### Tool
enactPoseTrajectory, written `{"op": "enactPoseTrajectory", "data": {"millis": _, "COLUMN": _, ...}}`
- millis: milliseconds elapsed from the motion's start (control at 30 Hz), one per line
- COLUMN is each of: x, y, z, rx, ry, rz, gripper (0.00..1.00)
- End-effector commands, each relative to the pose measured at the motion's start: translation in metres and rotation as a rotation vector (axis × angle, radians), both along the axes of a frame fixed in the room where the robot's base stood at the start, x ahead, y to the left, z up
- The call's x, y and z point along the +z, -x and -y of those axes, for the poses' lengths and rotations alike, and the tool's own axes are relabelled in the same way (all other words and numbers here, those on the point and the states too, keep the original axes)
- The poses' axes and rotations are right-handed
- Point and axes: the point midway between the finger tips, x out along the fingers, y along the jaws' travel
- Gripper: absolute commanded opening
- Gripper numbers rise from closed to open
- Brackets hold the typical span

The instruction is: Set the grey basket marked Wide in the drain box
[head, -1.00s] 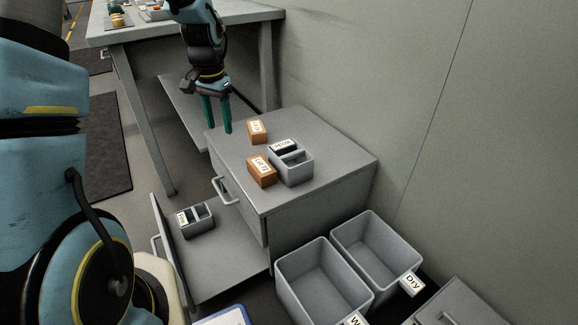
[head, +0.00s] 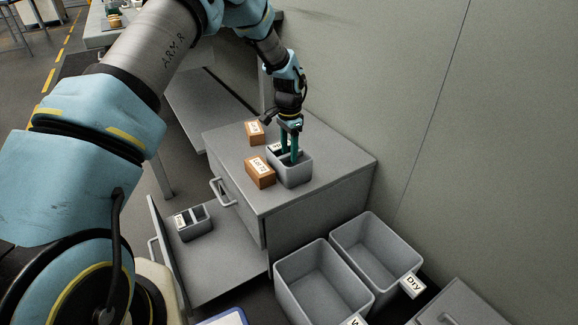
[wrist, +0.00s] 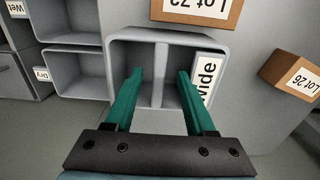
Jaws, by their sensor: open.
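The grey basket marked Wide (head: 297,176) stands upright on the grey cabinet top; its label is partly hidden behind my fingers. In the wrist view the basket (wrist: 118,55) has a middle divider and a white "wide" label (wrist: 207,75). My gripper (head: 289,159) points down over it, open, its green fingers (wrist: 160,72) on either side of the divider and apart from it. No box reads "drain". Two open grey bins stand on the floor: one with a label starting "W" (head: 318,270), which reads "Wet" in the wrist view, and one marked Dry (head: 370,222).
Small brown boxes sit beside the basket, one marked Lot 72 (wrist: 197,10) and one marked Lot 26 (wrist: 291,78). A second grey divided basket (head: 200,222) is in the low open drawer (head: 225,262). A wall (head: 420,110) rises at right.

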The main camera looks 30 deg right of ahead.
Motion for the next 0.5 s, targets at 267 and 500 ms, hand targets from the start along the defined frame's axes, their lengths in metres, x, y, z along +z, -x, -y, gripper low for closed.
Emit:
{"op": "enactPoseTrajectory", "data": {"millis": 267, "x": -0.032, "y": 0.002, "z": 0.003, "rx": 0.0, "ry": -0.002, "rz": -0.001, "gripper": 0.55}}
{"op": "enactPoseTrajectory", "data": {"millis": 500, "x": -0.051, "y": 0.001, "z": 0.004, "rx": 0.001, "ry": 0.002, "rz": 0.001, "gripper": 0.55}}
